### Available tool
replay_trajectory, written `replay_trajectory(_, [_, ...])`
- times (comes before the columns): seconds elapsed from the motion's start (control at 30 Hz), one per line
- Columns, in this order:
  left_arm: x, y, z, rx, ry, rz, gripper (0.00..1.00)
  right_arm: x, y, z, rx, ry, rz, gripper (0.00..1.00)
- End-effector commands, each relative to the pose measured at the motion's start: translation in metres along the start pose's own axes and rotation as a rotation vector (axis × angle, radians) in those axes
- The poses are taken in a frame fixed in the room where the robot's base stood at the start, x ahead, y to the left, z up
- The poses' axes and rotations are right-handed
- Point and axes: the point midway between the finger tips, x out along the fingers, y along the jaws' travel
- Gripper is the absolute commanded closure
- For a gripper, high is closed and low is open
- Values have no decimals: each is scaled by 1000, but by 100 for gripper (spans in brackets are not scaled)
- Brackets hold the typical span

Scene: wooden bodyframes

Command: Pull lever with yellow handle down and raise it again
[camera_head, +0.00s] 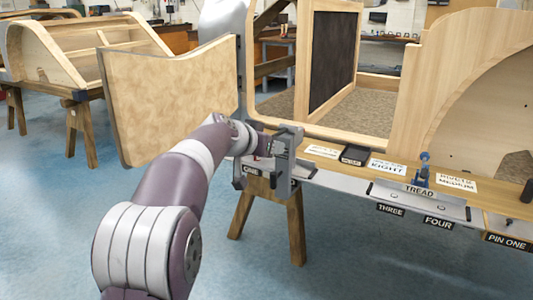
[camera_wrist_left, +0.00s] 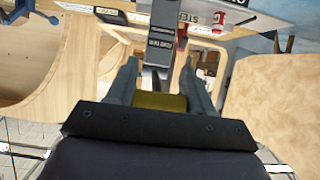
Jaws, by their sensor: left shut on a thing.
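The lever's yellow handle (camera_wrist_left: 160,102) sits between the two fingers of my left gripper (camera_wrist_left: 160,85) in the left wrist view. The fingers are shut on it from both sides. A dark grey lever arm (camera_wrist_left: 157,55) runs from the handle toward a metal rail. In the head view my left gripper (camera_head: 280,160) is at the left end of the rail, and it hides the yellow handle. My right gripper shows in neither view.
The rail carries a tread pedal (camera_head: 420,198) with a blue clamp (camera_head: 424,165), and labels on the board. A wooden bodyframe with a dark panel (camera_head: 333,60) rises behind. A curved wooden panel (camera_head: 170,100) stands left of my gripper. Sawhorse legs (camera_head: 295,228) are below.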

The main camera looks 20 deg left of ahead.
Motion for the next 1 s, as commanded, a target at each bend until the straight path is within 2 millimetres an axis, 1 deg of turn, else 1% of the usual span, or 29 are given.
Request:
replay_trajectory(0.03, [3,0,6,-2,-10,3,100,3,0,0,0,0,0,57])
replay_trajectory(0.4, [3,0,5,-3,-11,4,100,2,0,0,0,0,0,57])
replay_trajectory(0.43, [3,0,5,-3,-11,4,46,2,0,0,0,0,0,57])
replay_trajectory(0.5, [3,0,5,-3,-10,4,28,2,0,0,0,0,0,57])
replay_trajectory(0.77, [1,0,2,-1,-5,2,28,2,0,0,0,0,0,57])
replay_trajectory(0.83, [-2,0,2,-1,-4,1,28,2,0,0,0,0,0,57])
replay_trajectory(0.93, [-15,0,1,-1,-3,0,28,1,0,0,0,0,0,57])
replay_trajectory(1.0, [-30,0,0,0,-2,-1,28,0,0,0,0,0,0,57])
